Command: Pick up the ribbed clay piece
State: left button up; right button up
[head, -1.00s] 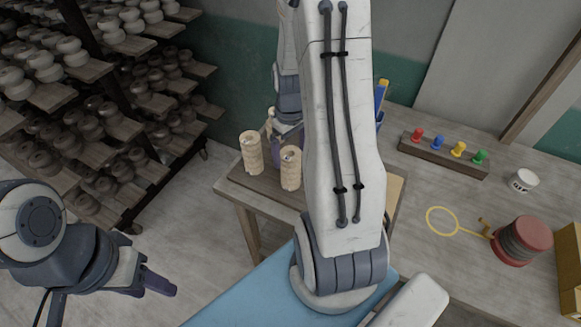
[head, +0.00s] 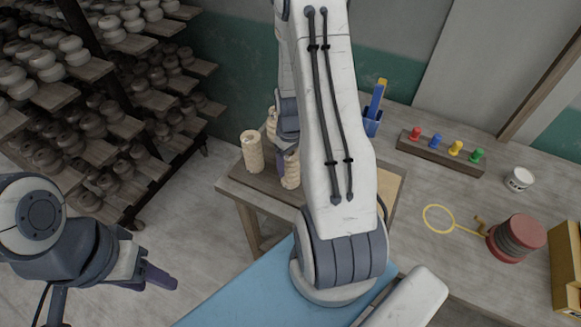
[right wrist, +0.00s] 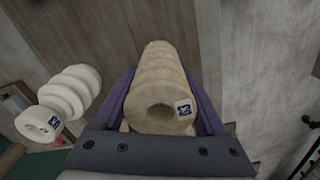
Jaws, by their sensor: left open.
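Tan ribbed clay pieces stand on the wooden board at the table's left end in the head view: one at the left (head: 253,152), one behind (head: 271,122), and one at the right (head: 290,172), partly covered by my right gripper (head: 289,150). In the right wrist view, the purple fingers of my right gripper (right wrist: 165,95) flank a tan piece with shallow ridges (right wrist: 160,75), a round hole and a blue-marked label. Whether they press on it is unclear. My left gripper (head: 160,277) is open and empty, away from the table.
A rack of pots (head: 110,120) stands left. The table also holds a blue holder (head: 372,122), a peg strip (head: 440,152), a white cup (head: 519,179), a yellow loop (head: 438,218) and a red-ended spool (head: 517,238). My right arm hides the middle.

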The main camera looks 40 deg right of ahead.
jog(key=c, duration=0.5)
jog(key=shift+r, duration=0.2)
